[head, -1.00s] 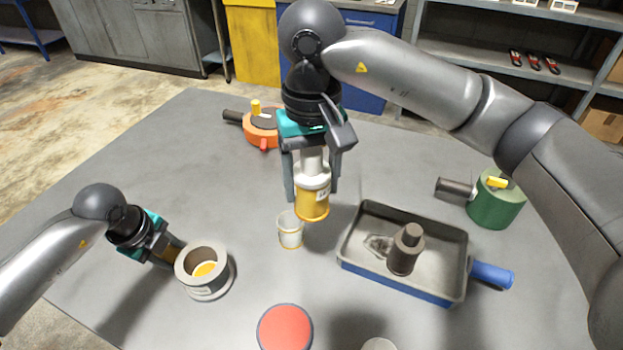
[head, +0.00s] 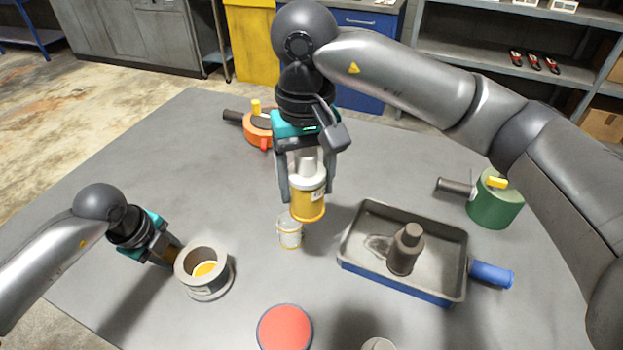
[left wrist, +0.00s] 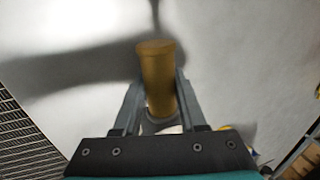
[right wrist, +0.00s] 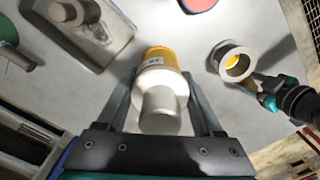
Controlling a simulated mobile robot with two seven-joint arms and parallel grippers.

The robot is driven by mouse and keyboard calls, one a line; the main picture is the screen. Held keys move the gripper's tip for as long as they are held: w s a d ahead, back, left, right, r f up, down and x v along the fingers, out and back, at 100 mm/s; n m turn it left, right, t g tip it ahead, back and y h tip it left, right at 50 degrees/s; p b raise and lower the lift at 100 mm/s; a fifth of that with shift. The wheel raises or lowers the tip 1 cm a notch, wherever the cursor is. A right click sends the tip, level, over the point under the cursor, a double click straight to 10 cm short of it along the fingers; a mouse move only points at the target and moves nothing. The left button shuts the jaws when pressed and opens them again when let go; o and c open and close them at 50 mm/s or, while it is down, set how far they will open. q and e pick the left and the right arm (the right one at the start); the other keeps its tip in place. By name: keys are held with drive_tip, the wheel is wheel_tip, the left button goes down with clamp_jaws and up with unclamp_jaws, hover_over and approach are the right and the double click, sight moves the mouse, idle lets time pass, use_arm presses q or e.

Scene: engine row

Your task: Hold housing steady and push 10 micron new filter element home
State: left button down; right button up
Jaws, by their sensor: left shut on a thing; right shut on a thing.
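The housing (head: 203,272) is a grey round cup with a wide rim and yellow inside. It stands upright on the table at the left of the head view and shows in the right wrist view (right wrist: 232,62). My left gripper (head: 174,252) is shut on a brass-coloured cylindrical stub (left wrist: 158,75) at the housing's side. My right gripper (head: 307,190) is shut on the filter element (head: 308,203), a yellow and white cylinder with a label and a pale top. It hangs upright above the table, right of the housing and apart from it.
A small white cup (head: 289,233) stands below the held element. A tray (head: 350,258) with a blue handle holds a dark used-looking part (head: 404,252). A red disc (head: 284,328) lies at the front. A green canister (head: 496,207) and an orange one (head: 257,131) stand farther off.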

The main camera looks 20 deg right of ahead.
drive_tip(key=w+a+f+n, duration=0.1)
drive_tip(key=a+n, duration=0.1)
drive_tip(key=a, duration=0.8)
drive_tip(key=w+a+f+n, duration=0.1)
drive_tip(key=a+f+n, duration=0.1)
drive_tip(key=a, duration=0.7)
drive_tip(key=shift+a+n, duration=0.4)
drive_tip(key=shift+n, duration=0.1)
drive_tip(key=shift+w+f, duration=0.1)
drive_tip(key=shift+f, duration=0.1)
approach(196, 254)
drive_tip(key=shift+s+d+f, duration=0.25)
drive_tip(key=shift+s+d, duration=0.05)
drive_tip(key=shift+s, duration=0.4)
drive_tip(key=shift+s+d+f, duration=0.25)
drive_tip(key=shift+s, duration=0.4)
drive_tip(key=shift+f, duration=2.5)
drive_tip(key=o, duration=1.3)
drive_tip(key=shift+o, duration=1.3)
drive_tip(key=shift+s, duration=0.1)
drive_tip(key=shift+f, duration=0.1)
drive_tip(key=shift+s, duration=0.1)
